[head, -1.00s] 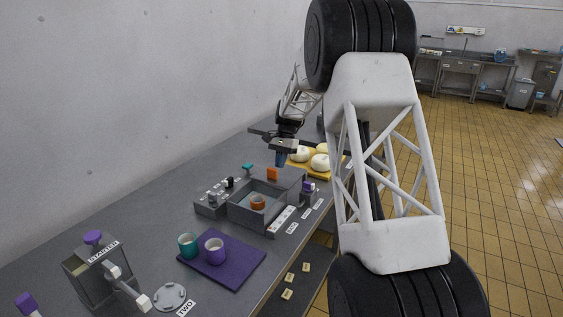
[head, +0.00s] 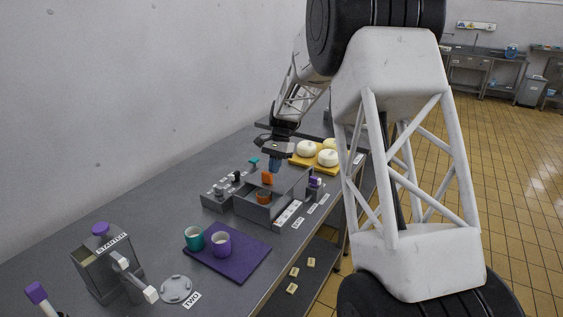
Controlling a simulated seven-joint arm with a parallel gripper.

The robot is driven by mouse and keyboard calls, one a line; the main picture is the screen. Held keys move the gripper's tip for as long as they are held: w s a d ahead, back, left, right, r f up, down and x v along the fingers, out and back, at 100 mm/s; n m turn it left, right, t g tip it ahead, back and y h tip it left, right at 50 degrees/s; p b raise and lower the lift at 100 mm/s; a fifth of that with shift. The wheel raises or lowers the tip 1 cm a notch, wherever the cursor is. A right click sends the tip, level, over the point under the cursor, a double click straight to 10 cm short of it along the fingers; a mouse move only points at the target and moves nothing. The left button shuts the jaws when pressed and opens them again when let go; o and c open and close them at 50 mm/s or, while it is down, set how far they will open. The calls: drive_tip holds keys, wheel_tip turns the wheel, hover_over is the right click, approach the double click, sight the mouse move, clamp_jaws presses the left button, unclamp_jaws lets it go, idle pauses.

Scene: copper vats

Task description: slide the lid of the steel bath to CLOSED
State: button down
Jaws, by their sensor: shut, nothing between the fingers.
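The steel bath (head: 254,211) is a grey open-topped box near the middle of the bench in the head view. An orange handle (head: 267,178) stands up at its back end, on what looks like the grey lid. The lid's edges are hard to make out. The front part of the bath is open, and an orange ring-like thing (head: 263,197) shows inside. My gripper (head: 275,166) has blue fingertips, is shut and holds nothing. Its tips are close behind the orange handle. I cannot tell whether they touch it. The CLOSED marking is not readable.
A yellow board (head: 309,164) with white rounds lies behind the bath. Small knobbed fittings flank the bath. A STARTER box (head: 105,268) stands front left.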

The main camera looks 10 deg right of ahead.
sight(276, 181)
drive_tip(key=s+a, duration=0.5)
drive_tip(key=shift+f, duration=0.1)
drive_tip(key=shift+d, duration=0.1)
idle(0.5)
drive_tip(key=w+d, duration=0.1)
drive_tip(key=w+d+r, duration=0.1)
drive_tip(key=w, duration=0.1)
drive_tip(key=shift+d, duration=0.4)
drive_tip(key=v, duration=0.9)
drive_tip(key=shift+r, duration=0.1)
